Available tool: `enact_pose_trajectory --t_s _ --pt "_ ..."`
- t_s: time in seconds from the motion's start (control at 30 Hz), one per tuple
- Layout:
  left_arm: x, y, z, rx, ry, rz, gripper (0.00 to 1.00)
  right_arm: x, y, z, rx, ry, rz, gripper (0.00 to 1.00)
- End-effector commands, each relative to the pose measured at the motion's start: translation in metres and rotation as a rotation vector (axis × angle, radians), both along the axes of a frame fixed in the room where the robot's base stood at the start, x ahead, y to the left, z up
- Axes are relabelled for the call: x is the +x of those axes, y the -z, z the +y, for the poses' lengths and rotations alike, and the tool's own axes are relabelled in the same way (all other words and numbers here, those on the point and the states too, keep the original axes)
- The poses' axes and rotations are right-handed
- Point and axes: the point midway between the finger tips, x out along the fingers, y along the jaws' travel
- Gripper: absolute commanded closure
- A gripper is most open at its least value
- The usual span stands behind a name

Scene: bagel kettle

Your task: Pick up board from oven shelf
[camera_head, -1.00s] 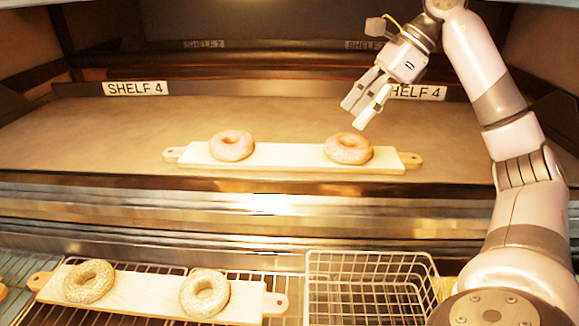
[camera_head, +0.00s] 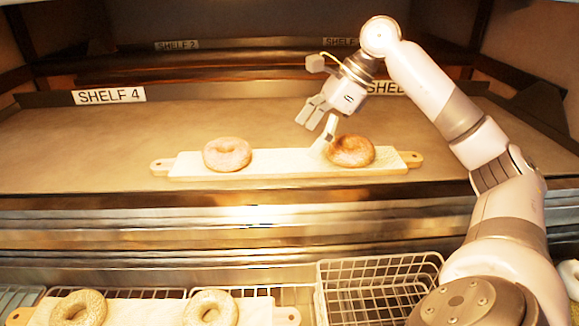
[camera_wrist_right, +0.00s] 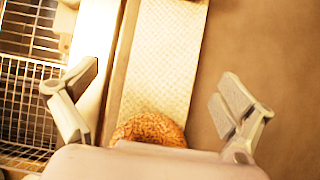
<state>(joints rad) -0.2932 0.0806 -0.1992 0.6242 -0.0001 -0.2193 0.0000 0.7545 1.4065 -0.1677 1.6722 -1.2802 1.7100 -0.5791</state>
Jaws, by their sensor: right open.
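A pale wooden board (camera_head: 290,162) with a handle at each end lies on the oven shelf (camera_head: 80,150) and bears two bagels. The left bagel (camera_head: 227,154) is pale. The right bagel (camera_head: 351,151) is browner; its top also shows at the bottom of the right wrist view (camera_wrist_right: 150,128). My right gripper (camera_head: 316,132) is open and empty. One finger overlaps the board just left of the right bagel in the head view; contact cannot be told. In the right wrist view the board (camera_wrist_right: 165,55) runs between the spread fingers. My left gripper is not in view.
A second board (camera_head: 150,312) with two seeded bagels rests on a wire rack below the shelf. An empty wire basket (camera_head: 375,285) stands to its right. The metal oven front edge (camera_head: 250,215) lies between. The shelf left of the board is clear.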

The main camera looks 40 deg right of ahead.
Motion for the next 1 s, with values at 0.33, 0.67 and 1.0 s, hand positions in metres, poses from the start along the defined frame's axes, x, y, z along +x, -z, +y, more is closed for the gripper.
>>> enact_pose_trajectory --t_s 0.33,0.67,1.0 --pt "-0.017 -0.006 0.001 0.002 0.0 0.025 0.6 0.018 0.029 0.011 0.002 -0.002 0.004 0.02" --pt "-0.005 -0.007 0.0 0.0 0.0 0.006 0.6 0.026 0.048 0.019 0.0 0.0 0.0 0.02" --pt "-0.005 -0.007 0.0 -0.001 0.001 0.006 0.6 0.026 0.048 0.019 0.0 0.0 0.0 0.17"
